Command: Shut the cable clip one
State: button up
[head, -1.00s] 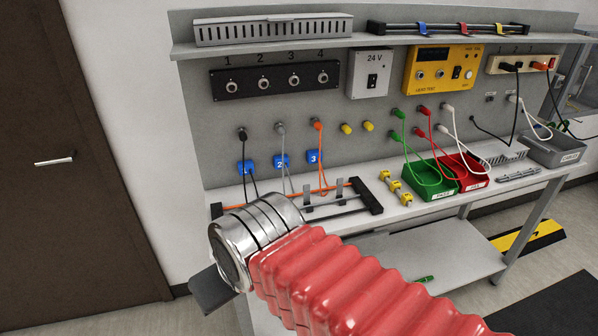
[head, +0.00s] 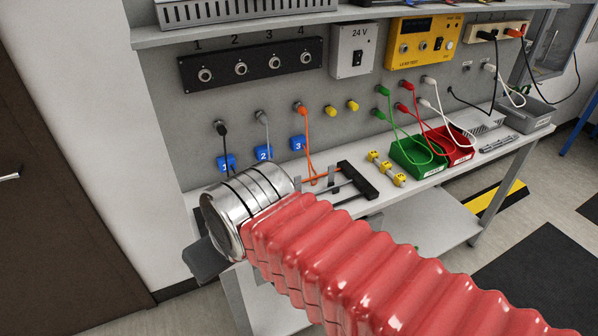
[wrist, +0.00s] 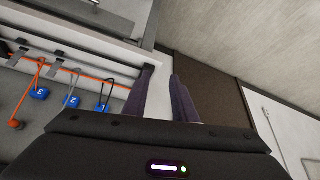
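A blue tag marked 1 (head: 227,163) hangs on the black cable below the panel; it also shows in the wrist view (wrist: 103,107). Upright grey clips stand on the bench rack, one (head: 331,178) clear in the head view. An orange cable (head: 322,178) runs along the rack. Which upright is clip one, and whether it is open, I cannot tell; my arm hides the rack's left part. My gripper (wrist: 162,75) has its two dark fingers apart with nothing between them.
Blue tags 2 (head: 264,153) and 3 (head: 299,142) hang beside tag 1. Yellow blocks (head: 387,170), a green bin (head: 418,166) and a red bin (head: 458,157) stand further right. A shelf (head: 340,20) overhangs the panel. A brown door (head: 50,200) is at left.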

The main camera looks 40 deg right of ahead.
notch_tip(320, 180, up, 5)
jog(key=m+g+y, duration=0.3)
jog(key=m+g, duration=0.1)
jog(key=m, duration=1.3)
send_over(298, 185)
jog(key=a, duration=0.5)
jog(key=d+f+m+y, duration=0.1)
jog(key=d+m, duration=0.3)
jog(key=d, duration=0.6)
jog(key=shift+s+d+f, duration=0.25)
jog(key=shift+s+f, duration=0.15)
jog(key=shift+f, duration=0.45)
jog(key=shift+f, duration=0.1)
jog(key=x, duration=1.2)
jog(key=shift+s+a, duration=0.15)
jog(key=shift+a, duration=0.05)
